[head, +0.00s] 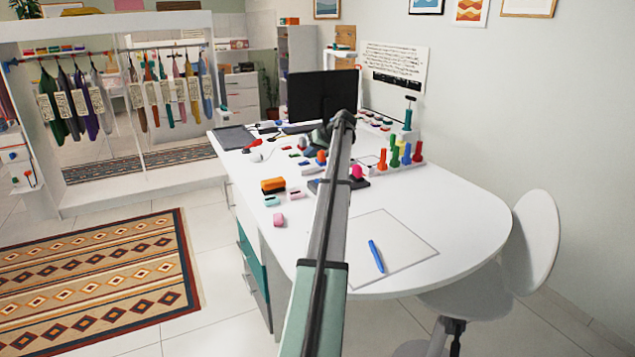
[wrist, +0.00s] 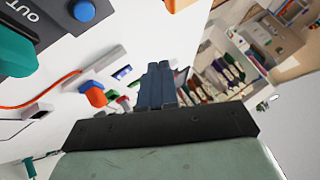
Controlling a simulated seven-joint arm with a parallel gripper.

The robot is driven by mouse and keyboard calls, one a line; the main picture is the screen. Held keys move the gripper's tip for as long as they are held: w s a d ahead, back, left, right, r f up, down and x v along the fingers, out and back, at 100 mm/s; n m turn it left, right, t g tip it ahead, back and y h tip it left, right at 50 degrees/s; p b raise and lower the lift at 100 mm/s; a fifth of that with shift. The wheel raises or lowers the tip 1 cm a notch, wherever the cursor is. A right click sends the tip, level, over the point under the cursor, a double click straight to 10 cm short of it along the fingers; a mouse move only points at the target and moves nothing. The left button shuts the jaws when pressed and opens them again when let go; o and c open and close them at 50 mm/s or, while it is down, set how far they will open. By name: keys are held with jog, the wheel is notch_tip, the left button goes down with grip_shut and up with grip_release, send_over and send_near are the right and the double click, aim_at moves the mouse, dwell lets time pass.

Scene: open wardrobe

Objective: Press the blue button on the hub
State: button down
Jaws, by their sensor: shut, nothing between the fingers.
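The hub (wrist: 45,30) is a dark grey block at the upper left of the wrist view, with white letters "OUT" on it. The round blue button (wrist: 84,11) sits on the hub, near the top edge of that view. A teal piece (wrist: 14,52) is beside the lettering. My gripper (wrist: 158,70) is shut and empty, its dark blue fingers to the right of the button and apart from it in the picture. In the head view my arm crosses the desk, and I cannot make out the hub's button or my fingertips there.
The white desk (head: 460,240) holds a monitor (head: 322,95), a row of coloured pegs (head: 400,152), an orange block (head: 273,185) and a blue pen (head: 376,256) on paper. A white chair (head: 537,240) stands at right.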

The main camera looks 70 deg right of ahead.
aim_at(318, 181)
jog(key=s, duration=0.2)
jog(key=s+d+r, duration=0.1)
jog(key=shift+s+d+y, duration=0.1)
jog(key=shift+s+y, duration=0.2)
jog(key=shift+s, duration=0.05)
jog(key=shift+f, duration=0.15)
jog(key=shift+f, duration=4.3)
jog(key=shift+f, duration=0.1)
jog(key=shift+f, duration=0.35)
jog(key=shift+f, duration=0.4)
jog(key=shift+r, duration=0.85)
